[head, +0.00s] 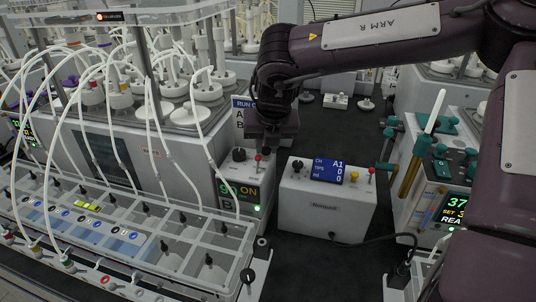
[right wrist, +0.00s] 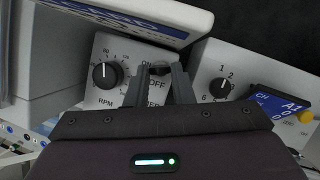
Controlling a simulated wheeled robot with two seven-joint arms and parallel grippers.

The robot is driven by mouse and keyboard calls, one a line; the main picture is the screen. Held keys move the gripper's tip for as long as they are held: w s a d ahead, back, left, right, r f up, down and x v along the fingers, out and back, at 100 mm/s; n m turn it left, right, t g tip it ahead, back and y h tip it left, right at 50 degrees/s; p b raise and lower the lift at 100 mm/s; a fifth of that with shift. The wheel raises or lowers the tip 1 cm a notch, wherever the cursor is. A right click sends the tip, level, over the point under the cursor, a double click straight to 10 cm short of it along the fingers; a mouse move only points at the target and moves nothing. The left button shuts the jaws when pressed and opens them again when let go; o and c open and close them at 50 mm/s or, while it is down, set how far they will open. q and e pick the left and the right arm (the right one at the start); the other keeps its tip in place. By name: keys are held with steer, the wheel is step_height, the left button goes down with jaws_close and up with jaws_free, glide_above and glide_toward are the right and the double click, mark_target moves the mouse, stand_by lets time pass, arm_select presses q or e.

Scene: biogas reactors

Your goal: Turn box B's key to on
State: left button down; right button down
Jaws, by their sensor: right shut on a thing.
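Box B (head: 232,178) is the small grey-white box left of centre in the head view. It has a black dial, a lit display that reads ON, a green light and a letter B on its front. In the right wrist view its top (right wrist: 117,48) shows the RPM dial and the word ON beside a dark key (right wrist: 159,70). My right gripper (right wrist: 158,78) is shut on the key, with one finger on each side of it. In the head view the right gripper (head: 268,150) is over box B's right side and hides the key. My left gripper is not in view.
A white box with a blue screen (head: 328,170) stands close to the right of box B. A red-tipped switch (head: 258,158) stands up near my gripper. Dark bench top shows between the boxes.

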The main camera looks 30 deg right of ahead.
steer(key=shift+w+a+f+m+h+b, duration=0.1)
steer(key=shift+m+h+b, duration=0.1)
steer(key=shift+m+b, duration=0.3)
steer(key=shift+a+m+h+b, duration=0.1)
steer(key=shift+m+h+b, duration=0.1)
steer(key=shift+m, duration=0.5)
steer(key=shift+m+g+h, duration=0.3)
steer(key=shift+m+g, duration=0.2)
steer(key=shift+m, duration=0.4)
steer(key=c, duration=1.5)
jaws_free()
steer(key=shift+c, duration=0.2)
steer(key=v, duration=0.8)
steer(key=shift+b, duration=0.3)
